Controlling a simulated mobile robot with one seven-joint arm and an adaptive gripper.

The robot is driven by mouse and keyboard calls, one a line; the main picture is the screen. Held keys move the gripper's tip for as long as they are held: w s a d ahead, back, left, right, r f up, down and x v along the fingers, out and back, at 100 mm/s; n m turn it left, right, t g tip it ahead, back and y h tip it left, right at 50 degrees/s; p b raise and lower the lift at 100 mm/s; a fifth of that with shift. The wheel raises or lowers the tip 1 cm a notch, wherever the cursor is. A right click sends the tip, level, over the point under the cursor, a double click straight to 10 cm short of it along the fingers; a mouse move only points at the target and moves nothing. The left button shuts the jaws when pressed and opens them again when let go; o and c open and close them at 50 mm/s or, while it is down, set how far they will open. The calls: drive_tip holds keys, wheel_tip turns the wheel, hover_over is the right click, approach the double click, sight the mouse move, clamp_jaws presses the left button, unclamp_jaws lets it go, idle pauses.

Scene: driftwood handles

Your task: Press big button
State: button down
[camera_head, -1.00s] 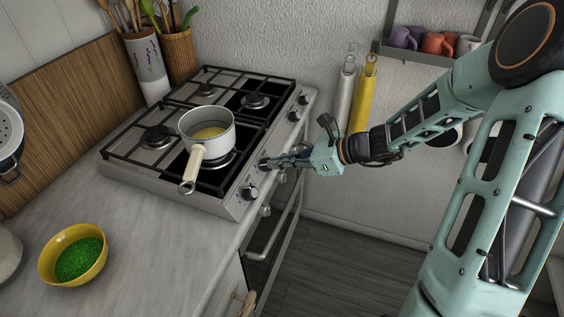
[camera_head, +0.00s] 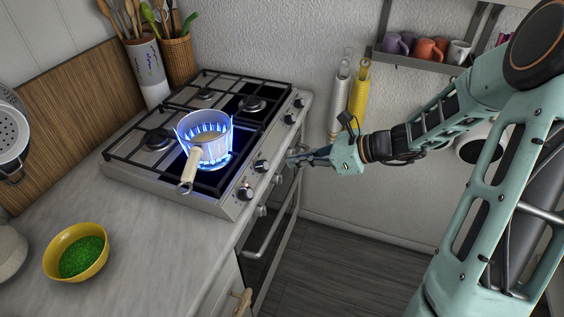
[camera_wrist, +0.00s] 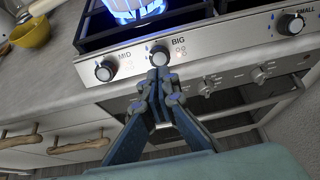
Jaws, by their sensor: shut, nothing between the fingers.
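The stove's front panel carries a row of knobs. In the wrist view my gripper's fingertips (camera_wrist: 159,76) appear just below the BIG knob. Blue flames rise around the white pot (camera_head: 208,146) on the front burner of the stove (camera_head: 225,205).
The knob labelled MID (camera_wrist: 105,71) is left of BIG; the SMALL knob (camera_wrist: 291,23) is far right. The oven handle (camera_head: 268,238) is below the panel. A yellow bowl (camera_head: 100,262) of green bits stands on the counter. Open floor lies right of the stove.

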drive_tip(key=v, duration=0.6)
drive_tip(key=shift+d, duration=0.2)
drive_tip(key=shift+r, duration=0.15)
idle(0.5)
